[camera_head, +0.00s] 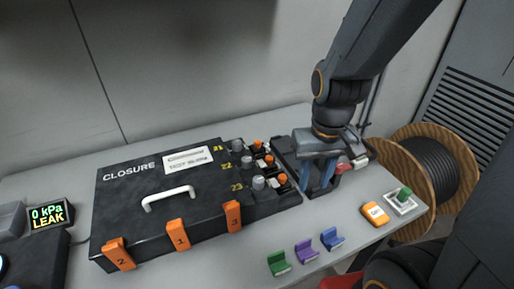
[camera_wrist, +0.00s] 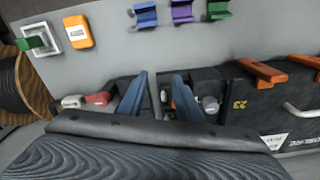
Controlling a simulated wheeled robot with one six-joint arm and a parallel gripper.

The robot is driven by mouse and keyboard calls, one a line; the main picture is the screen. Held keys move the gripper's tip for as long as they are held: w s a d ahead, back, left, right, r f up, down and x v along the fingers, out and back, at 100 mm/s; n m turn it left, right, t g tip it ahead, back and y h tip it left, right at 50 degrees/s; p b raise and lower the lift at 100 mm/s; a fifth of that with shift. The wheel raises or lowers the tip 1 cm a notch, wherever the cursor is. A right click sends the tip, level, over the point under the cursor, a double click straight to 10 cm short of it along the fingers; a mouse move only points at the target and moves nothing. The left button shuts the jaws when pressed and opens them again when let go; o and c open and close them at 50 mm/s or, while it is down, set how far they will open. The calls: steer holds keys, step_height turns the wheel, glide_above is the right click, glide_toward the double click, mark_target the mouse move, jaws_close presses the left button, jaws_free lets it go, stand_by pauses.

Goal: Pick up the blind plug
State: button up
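No part is labelled as the blind plug, so I cannot tell for sure which one it is. A small red-and-white piece (camera_head: 351,164) lies at the right side of my gripper (camera_head: 318,184). In the wrist view this red-and-white piece (camera_wrist: 88,100) is left of the fingers, outside them. My gripper (camera_wrist: 160,90) has two blue fingers, apart and pointing down beside the closure's port end. Small grey parts show between and just behind the fingers; I see nothing clearly gripped. A green piece (camera_head: 404,194) stands on a white square base at the right table end.
The black closure box (camera_head: 125,205) has a white handle, orange latches and ports 21 to 23 with grey and orange fittings (camera_head: 259,183). Green, purple and blue holders (camera_head: 305,251) stand at the front edge. An orange device (camera_head: 375,213) is at the right. A gauge (camera_head: 48,216) reads 0 kPa LEAK.

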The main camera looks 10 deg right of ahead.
steer(key=shift+w, duration=0.1)
steer(key=shift+c, duration=0.3)
steer(key=m+t+y+p, duration=0.2)
steer(key=m+y+p, duration=0.3)
steer(key=m, duration=2.1)
glide_toward(258, 142)
steer(key=a+h+p, duration=0.1)
steer(key=shift+p+x, duration=0.55)
steer(key=shift+x, duration=3.4)
steer(key=shift+w, duration=0.15)
steer(key=shift+c, duration=0.5)
jaws_close()
